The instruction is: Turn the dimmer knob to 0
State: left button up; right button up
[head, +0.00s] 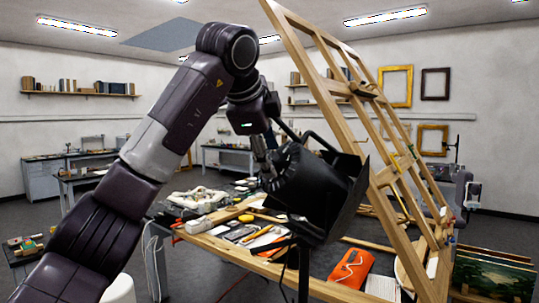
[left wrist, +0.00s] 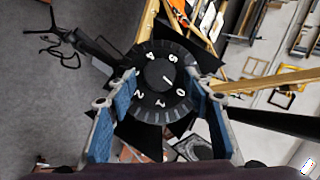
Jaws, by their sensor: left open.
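The dimmer knob (left wrist: 157,75) is a round black knob on a black dial plate with white numbers, in the middle of the left wrist view. A short white mark on it points to the lower right, roughly toward the 0; the exact setting is hard to tell. In the head view the knob's face is hidden; it is on the black studio lamp (head: 325,200). My left gripper (left wrist: 161,82) is open, its blue-padded fingers on either side of the dial. In the head view it (head: 266,170) is close behind the lamp. My right gripper is not in view.
A tall wooden easel (head: 342,135) leans just right of the lamp. A cluttered worktable (head: 220,245) with tools, papers and an orange item lies behind and below. The lamp has open black flaps and a thin stand (head: 304,272).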

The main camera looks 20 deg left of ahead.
pick_arm(q)
jog(key=v, duration=1.2)
